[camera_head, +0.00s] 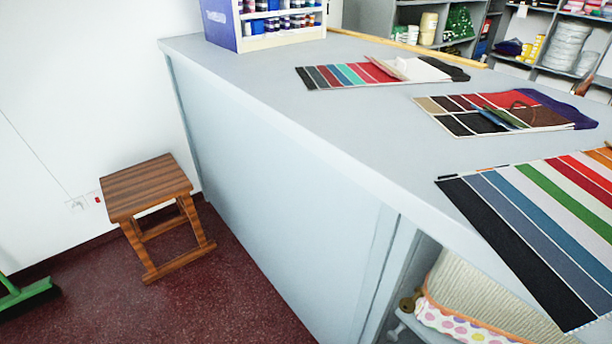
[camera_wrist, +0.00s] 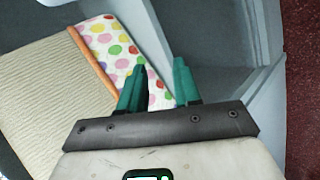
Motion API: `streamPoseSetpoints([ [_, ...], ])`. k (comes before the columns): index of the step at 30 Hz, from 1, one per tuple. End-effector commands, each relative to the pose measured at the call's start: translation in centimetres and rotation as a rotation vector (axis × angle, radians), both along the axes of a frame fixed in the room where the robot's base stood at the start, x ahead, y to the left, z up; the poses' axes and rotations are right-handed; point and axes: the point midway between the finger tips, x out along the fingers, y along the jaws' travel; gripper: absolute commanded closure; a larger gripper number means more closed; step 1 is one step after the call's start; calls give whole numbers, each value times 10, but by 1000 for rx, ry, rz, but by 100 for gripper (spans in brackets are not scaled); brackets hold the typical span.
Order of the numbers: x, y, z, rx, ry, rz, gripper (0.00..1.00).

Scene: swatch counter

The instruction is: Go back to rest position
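My gripper (camera_wrist: 160,88) shows in the wrist view with its two green fingers spread apart. The gap between them holds nothing that I can see; part of a spotted cloth and the grey counter show behind it. On that shelf is a cream ribbed item (camera_head: 490,295) with a polka-dot cloth (camera_head: 455,322). The polka-dot cloth also shows in the wrist view (camera_wrist: 110,50), beyond the fingers.
Several swatch cards (camera_head: 540,215) lie on the counter top. A blue and white rack of small bottles (camera_head: 280,22) stands at its far end. A wooden stool (camera_head: 150,190) and a green broom (camera_head: 28,296) are at the left. The dark red floor (camera_head: 225,300) between stool and counter is clear.

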Motion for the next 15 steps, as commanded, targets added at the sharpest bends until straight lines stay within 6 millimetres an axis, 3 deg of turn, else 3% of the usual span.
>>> streamPoseSetpoints([
  [3, -33, -24, -23, 231, 46, -103, 67],
  [6, -56, -31, -34, 406, 60, -163, 67],
  [15, -96, -25, -36, 782, 35, -240, 67],
])
